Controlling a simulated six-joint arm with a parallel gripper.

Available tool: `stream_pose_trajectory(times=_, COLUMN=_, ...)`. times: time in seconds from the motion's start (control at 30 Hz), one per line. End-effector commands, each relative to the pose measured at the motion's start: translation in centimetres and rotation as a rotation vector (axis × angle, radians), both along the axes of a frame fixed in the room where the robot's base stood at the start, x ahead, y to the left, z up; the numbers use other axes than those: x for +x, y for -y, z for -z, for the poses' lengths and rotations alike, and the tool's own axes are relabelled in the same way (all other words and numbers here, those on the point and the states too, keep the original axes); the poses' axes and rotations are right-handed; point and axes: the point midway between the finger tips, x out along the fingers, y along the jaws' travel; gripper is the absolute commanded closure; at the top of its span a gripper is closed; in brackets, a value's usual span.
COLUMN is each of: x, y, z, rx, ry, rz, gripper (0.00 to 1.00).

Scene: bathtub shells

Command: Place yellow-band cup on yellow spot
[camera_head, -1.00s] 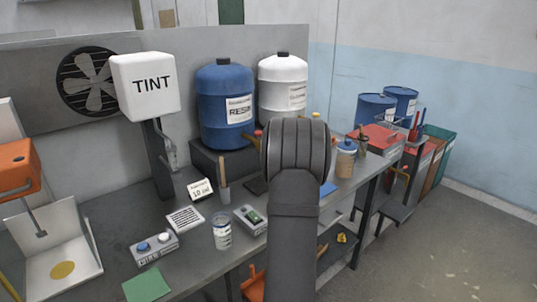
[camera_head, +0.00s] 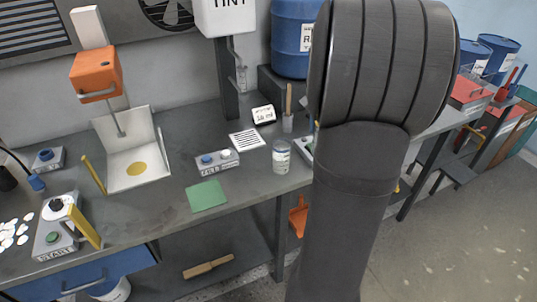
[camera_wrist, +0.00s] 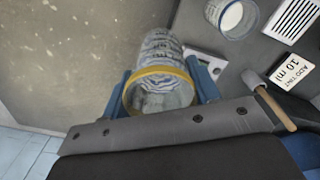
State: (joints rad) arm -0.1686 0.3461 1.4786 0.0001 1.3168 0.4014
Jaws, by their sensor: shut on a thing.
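The yellow-band cup (camera_wrist: 162,80) is clear, with a yellow ring at its near rim and printed marks on its side. My gripper (camera_wrist: 163,88) is shut on it, with a blue finger on each side, in the wrist view. In the head view my own arm hides the gripper and this cup. The yellow spot (camera_head: 136,168) is a round mark on the floor of a white open-fronted stand at the left. The spot is bare, below the rod of an orange mixer head (camera_head: 96,74).
Another clear cup (camera_head: 281,157) stands on the grey bench, also in the wrist view (camera_wrist: 232,17). Near it are a two-button box (camera_head: 212,160), a green mat (camera_head: 206,196) and a brush in a holder (camera_head: 288,115). A yellow-handled START box (camera_head: 60,228) stands front left.

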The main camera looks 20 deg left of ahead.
Motion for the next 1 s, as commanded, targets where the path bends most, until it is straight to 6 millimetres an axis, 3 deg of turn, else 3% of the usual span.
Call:
stream_pose_trajectory(times=0.27, x=1.6, y=-5.9, z=-0.2, rx=0.0, ry=0.0, rz=-0.12, gripper=0.74)
stream_pose_trajectory(times=0.6, x=2.9, y=-17.7, z=1.8, rx=-0.001, ry=-0.001, rz=-0.341, gripper=0.74)
stream_pose_trajectory(times=0.7, x=2.9, y=-20.1, z=2.4, rx=-0.001, ry=-0.001, rz=-0.381, gripper=0.74)
stream_pose_trajectory(times=1.0, x=2.6, y=-21.8, z=6.3, rx=-0.001, ry=-0.003, rz=-0.39, gripper=0.74)
